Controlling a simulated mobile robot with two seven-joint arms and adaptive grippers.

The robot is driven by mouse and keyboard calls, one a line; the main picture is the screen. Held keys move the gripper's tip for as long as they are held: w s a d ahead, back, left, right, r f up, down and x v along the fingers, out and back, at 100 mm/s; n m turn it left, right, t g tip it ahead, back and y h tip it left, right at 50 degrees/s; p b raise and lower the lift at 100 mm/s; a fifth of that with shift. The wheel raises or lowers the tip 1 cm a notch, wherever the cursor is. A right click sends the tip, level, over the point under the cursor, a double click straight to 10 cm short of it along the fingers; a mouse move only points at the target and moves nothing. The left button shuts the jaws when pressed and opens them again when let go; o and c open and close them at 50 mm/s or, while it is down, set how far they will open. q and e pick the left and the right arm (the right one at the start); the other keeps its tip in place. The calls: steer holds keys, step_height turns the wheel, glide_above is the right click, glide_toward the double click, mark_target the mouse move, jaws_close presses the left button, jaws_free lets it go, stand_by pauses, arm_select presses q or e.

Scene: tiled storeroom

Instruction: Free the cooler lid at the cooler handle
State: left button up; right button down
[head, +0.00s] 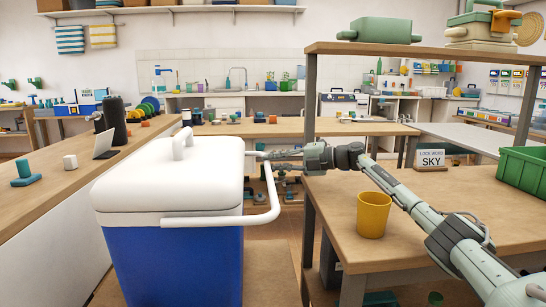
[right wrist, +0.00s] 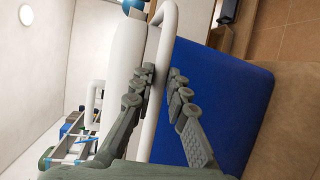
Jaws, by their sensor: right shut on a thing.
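The cooler has a blue body (head: 172,265) and a white lid (head: 165,185) with a raised grip on top. The lid sits down on the body. The white cooler handle (head: 272,200) is a bail that sticks out to the right of the lid. My right gripper (head: 268,157) reaches in from the right to the far part of the handle. In the right wrist view its fingers (right wrist: 163,85) lie on both sides of the white handle bar (right wrist: 161,112), beside the lid (right wrist: 122,60) and blue body. It is shut on the handle. My left gripper is not in view.
A wooden bench with a shelf (head: 440,50) stands at the right, holding a yellow cup (head: 373,214), a "LOCK WORD SKY" sign (head: 431,159) and a green crate (head: 522,170). A wooden counter (head: 75,172) with small items runs along the left of the cooler.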

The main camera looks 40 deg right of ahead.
steer(key=shift+a+f, duration=0.15)
steer(key=shift+f, duration=0.75)
steer(key=shift+s, duration=0.1)
steer(key=c, duration=1.5)
jaws_free()
steer(key=shift+f, duration=0.1)
steer(key=shift+r, duration=0.2)
steer(key=v, duration=1.1)
steer(key=shift+r, duration=0.15)
steer(key=shift+s+d+r, duration=0.2)
steer(key=shift+s+d, duration=0.15)
